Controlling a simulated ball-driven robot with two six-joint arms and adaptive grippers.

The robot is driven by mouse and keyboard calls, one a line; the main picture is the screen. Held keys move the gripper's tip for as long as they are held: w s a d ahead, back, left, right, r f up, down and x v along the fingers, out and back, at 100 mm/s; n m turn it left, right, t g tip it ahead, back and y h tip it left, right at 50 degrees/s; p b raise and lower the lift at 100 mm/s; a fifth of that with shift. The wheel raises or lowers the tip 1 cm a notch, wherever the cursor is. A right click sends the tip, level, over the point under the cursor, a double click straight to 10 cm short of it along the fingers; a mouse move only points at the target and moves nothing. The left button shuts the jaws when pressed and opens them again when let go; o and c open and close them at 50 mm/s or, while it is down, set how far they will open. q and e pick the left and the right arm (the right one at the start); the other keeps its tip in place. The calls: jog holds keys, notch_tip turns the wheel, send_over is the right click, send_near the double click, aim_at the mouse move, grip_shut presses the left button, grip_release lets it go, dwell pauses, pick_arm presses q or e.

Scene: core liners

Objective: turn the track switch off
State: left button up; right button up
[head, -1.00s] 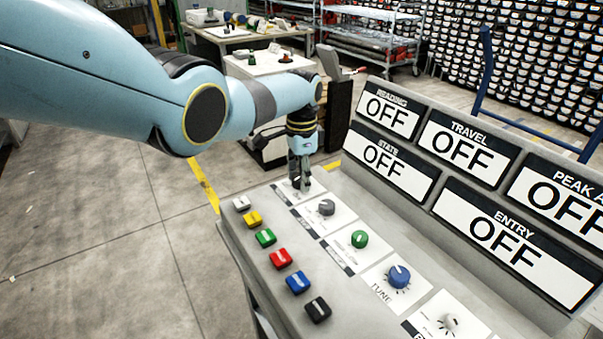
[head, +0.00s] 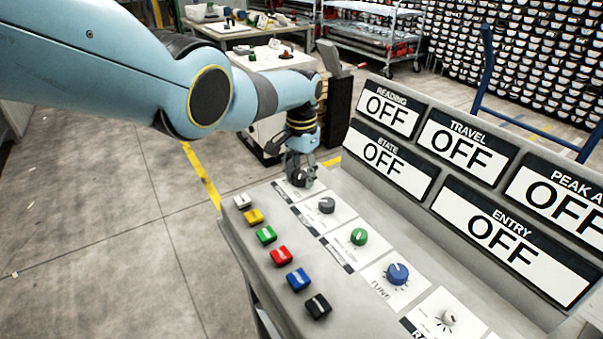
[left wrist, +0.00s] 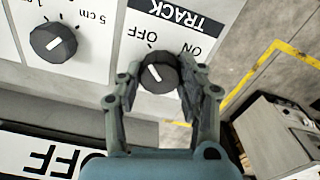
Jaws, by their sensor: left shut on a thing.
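The track switch is a dark round knob, partly covered by my fingers at the far end of the console in the head view. In the left wrist view the track switch (left wrist: 158,74) sits below the TRACK label (left wrist: 165,12), with OFF and ON printed around it. A pale line on its face slants up toward the left, nearer the OFF side than ON. My left gripper (head: 300,178) is down at the panel. In the left wrist view its fingers (left wrist: 160,84) stand on both sides of the knob, shut on it. My right gripper is not in view.
A grey knob (head: 327,205), a green knob (head: 359,237) and a blue knob (head: 398,274) follow along the console. Several coloured buttons line its left edge, such as the red one (head: 281,256). Display signs reading OFF, such as ENTRY (head: 497,238), stand behind.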

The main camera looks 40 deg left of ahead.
aim_at(301, 174)
pick_arm(q)
jog(key=o, duration=1.1)
jog(key=shift+o, duration=0.2)
notch_tip(301, 174, up, 12)
dwell(0.3)
